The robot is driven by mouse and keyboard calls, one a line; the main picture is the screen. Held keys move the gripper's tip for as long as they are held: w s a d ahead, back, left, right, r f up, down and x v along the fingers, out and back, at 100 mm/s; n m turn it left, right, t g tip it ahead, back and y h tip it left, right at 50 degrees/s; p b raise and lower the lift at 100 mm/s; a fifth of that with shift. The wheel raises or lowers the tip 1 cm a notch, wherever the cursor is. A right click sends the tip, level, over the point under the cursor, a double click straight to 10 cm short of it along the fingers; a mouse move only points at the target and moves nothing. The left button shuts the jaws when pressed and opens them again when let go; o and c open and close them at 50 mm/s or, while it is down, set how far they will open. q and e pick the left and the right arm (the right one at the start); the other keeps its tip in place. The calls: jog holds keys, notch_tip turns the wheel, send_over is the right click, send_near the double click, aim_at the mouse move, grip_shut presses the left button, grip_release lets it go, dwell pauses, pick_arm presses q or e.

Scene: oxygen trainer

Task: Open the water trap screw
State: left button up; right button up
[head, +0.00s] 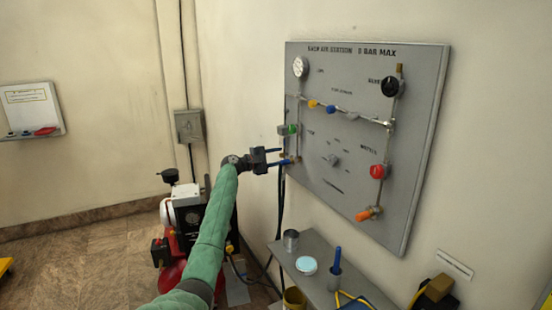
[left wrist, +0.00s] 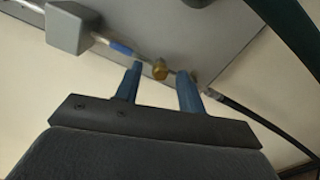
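The grey panel (head: 345,190) on the wall carries gauges, pipes and coloured knobs. A small round brass screw (left wrist: 160,70) sits at the end of a thin pipe at the panel's edge; I take it for the water trap screw. My left gripper (head: 286,157) is at the panel's lower left edge, beside the pipe's lower end. In the left wrist view its two blue fingers (left wrist: 157,75) stand apart, with the brass screw in the gap near their tips. Bare space shows around the screw, and no firm hold is visible. My right gripper is not in view.
A grey shelf (head: 320,289) below the panel holds a metal cup (head: 291,240), a pale blue-lidded tin (head: 306,265) and a blue-handled tool (head: 336,262). A dark hose (left wrist: 262,122) runs close by the fingers. A compressor (head: 180,215) stands on the floor behind my left arm.

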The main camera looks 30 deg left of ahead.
pick_arm(q)
jog(key=shift+s+a+f, duration=0.15)
jog(key=shift+s+a, duration=0.05)
jog(key=shift+s, duration=0.1)
jog(key=b+v, duration=0.2)
jog(key=v, duration=0.5)
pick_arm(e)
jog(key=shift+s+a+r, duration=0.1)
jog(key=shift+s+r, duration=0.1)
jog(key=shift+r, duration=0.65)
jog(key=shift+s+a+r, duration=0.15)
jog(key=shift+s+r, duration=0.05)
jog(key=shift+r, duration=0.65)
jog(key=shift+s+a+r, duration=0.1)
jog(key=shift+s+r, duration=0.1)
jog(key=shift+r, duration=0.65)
pick_arm(q)
jog(key=shift+a, duration=0.1)
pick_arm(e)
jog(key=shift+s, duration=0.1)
